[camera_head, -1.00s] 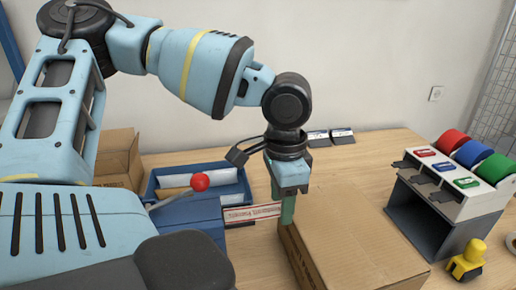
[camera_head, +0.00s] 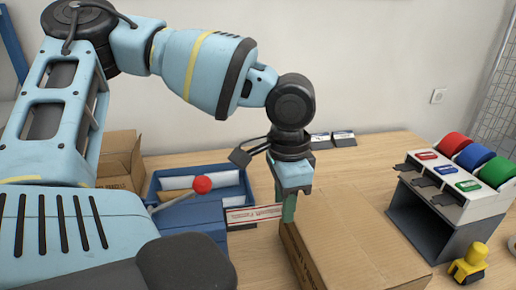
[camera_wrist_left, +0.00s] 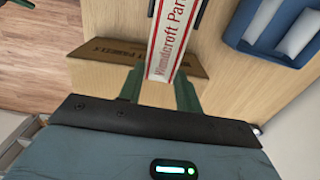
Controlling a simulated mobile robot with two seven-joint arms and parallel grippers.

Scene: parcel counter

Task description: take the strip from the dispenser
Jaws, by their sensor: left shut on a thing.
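My left gripper (camera_head: 288,212) is shut on the strip (camera_head: 254,215), a white paper tape with a red edge and red lettering. The strip runs level from the blue dispenser (camera_head: 195,218) at the left to my fingers. The dispenser has a lever with a red ball (camera_head: 202,184); my own arm hides its lower part. In the left wrist view the strip (camera_wrist_left: 173,40) runs up the picture between my green fingers (camera_wrist_left: 158,92), its lettering readable in part. My right gripper is not in view.
A closed cardboard box (camera_head: 350,245) stands right beside and below my left gripper. A blue tray (camera_head: 240,195) with white rolls lies behind the dispenser. An open carton (camera_head: 120,160) stands at the left. At the right are a coloured-roll stand (camera_head: 455,190) and a yellow tool (camera_head: 468,264).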

